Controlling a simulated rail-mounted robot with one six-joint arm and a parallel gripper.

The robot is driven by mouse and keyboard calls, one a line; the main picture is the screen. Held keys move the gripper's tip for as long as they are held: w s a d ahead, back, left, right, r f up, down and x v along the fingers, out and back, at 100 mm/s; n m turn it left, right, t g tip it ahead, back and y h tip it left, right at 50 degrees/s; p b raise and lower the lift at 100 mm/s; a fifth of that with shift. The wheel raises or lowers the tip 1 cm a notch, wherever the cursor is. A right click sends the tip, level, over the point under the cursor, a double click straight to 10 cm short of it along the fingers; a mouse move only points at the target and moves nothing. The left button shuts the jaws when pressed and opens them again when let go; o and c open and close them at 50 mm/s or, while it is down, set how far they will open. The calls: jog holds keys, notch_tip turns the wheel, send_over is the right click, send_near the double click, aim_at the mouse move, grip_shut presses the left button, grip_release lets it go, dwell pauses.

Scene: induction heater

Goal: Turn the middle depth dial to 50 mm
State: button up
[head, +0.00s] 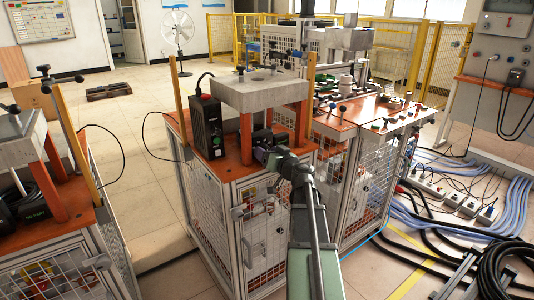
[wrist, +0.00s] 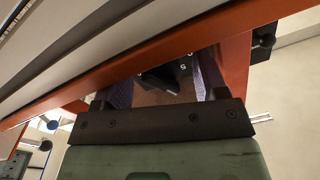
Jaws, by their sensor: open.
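A black dial (wrist: 165,77) with white scale numbers beside it shows in the wrist view, on the underside region framed by orange edges. One mark reads 5; the others are cut off or too small to read. My gripper (wrist: 160,88) is open, with one finger on each side of the dial. I cannot tell whether either finger touches it. In the head view my gripper (head: 264,150) reaches in under the grey block of the middle station, between its orange posts. The dial cannot be made out there.
The grey block (head: 260,93) stands on orange posts (head: 246,138) close above my gripper. A black box (head: 208,127) with a cable stands left of it. Another station (head: 28,135) is at the left, and a cluttered orange bench (head: 370,125) at the right.

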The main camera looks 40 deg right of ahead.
jog(key=s, duration=1)
jog(key=shift+s+a, duration=0.25)
jog(key=shift+a, duration=0.05)
jog(key=shift+f, duration=0.1)
jog(key=s+a+f+g+y, duration=0.3)
jog(key=a+f+g+y, duration=0.2)
jog(key=a+f+g, duration=1)
jog(key=s+a+f+n+g+h, duration=0.1)
jog(key=s+a+n+g+h, duration=0.1)
jog(key=a, duration=1)
jog(key=s+a+f+n+g+h, duration=0.1)
jog(key=a+f+n+h, duration=0.1)
jog(key=a, duration=1)
notch_tip(320, 180, up, 23)
jog(key=d+p, duration=0.1)
jog(key=p, duration=2.1)
jog(key=shift+s, duration=0.15)
